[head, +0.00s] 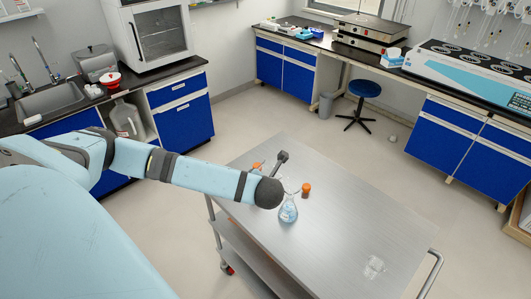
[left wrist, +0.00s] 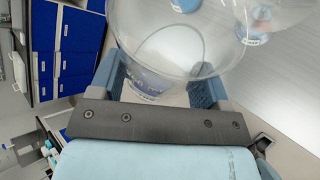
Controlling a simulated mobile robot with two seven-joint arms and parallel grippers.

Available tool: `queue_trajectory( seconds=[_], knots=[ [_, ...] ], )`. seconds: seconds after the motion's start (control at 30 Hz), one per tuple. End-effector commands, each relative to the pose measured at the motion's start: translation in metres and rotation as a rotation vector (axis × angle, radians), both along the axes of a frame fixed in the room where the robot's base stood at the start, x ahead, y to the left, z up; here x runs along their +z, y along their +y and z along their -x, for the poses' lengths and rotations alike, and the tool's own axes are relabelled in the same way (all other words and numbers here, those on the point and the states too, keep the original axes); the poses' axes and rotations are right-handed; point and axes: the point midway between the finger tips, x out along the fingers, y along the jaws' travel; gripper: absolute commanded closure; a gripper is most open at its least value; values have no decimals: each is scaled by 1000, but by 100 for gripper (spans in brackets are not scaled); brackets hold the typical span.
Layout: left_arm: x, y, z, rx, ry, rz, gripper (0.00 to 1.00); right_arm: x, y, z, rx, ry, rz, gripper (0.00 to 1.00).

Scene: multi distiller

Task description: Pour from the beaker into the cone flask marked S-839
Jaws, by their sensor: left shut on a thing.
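My left gripper (left wrist: 160,85) is shut on a clear glass beaker (left wrist: 165,45), with one blue finger on each side. The beaker's wide rim faces the left wrist camera, and a label shows low on it. In the head view my left arm reaches over the metal cart and its wrist hides most of the gripper. A cone flask with bluish contents (head: 288,211) stands on the cart just right of my wrist. In the left wrist view a labelled flask (left wrist: 255,30) is seen beyond the beaker, partly through glass. The label markings are too small to read. My right gripper is not in view.
An orange-topped item (head: 306,189) stands behind the flask, and another orange item (head: 257,166) is partly hidden by my arm. A clear or whitish object (head: 374,266) lies near the cart's front right. The cart top (head: 345,200) is otherwise mostly clear.

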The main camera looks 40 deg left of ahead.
Motion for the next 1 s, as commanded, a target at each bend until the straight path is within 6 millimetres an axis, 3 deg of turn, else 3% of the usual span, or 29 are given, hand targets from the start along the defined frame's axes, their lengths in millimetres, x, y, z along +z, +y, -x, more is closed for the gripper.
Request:
queue_trajectory(
  seconds=[0.4, 0.67, 1.0],
  knots=[
    [7, 4, 8, -1, -2, 1, 61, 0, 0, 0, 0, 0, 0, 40],
    [-19, 3, 6, -1, -222, 125, 61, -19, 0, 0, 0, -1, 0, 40],
    [-20, 2, 4, -1, -276, 155, 61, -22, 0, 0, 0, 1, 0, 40]
  ],
)
